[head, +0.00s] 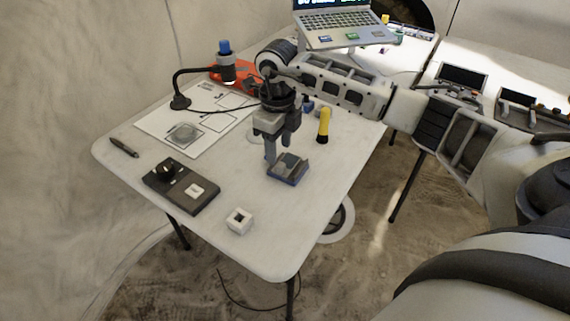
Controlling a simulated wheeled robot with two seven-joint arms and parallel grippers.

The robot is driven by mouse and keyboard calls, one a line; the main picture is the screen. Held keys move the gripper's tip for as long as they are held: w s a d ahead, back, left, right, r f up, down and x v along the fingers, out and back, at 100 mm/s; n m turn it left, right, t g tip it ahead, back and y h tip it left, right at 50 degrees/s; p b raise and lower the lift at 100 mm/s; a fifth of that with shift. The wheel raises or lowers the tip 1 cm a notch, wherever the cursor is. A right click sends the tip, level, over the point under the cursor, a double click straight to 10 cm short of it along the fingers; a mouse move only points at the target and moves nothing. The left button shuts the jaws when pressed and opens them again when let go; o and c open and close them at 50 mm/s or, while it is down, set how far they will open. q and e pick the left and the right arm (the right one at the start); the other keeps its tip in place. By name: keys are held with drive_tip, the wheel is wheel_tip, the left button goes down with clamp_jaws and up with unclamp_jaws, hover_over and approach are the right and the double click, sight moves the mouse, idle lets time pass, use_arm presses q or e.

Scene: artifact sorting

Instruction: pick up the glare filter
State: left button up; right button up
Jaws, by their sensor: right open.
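My right gripper (279,152) reaches in from the right and points down over the white table. It is open, with its fingertips just above or beside a small grey-blue block with a dark greenish top (288,169). I cannot tell whether they touch. Which thing is the glare filter is not certain. My left gripper is not in view.
A laptop (337,25) stands behind. The front table corner is clear.

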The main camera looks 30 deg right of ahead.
sight(281, 164)
drive_tip(key=shift+d+f+p, duration=0.15)
drive_tip(key=shift+f+p, duration=0.15)
drive_tip(key=shift+f, duration=2.5)
drive_tip(key=shift+s, duration=0.1)
drive_tip(key=shift+c, duration=0.3)
clamp_jaws()
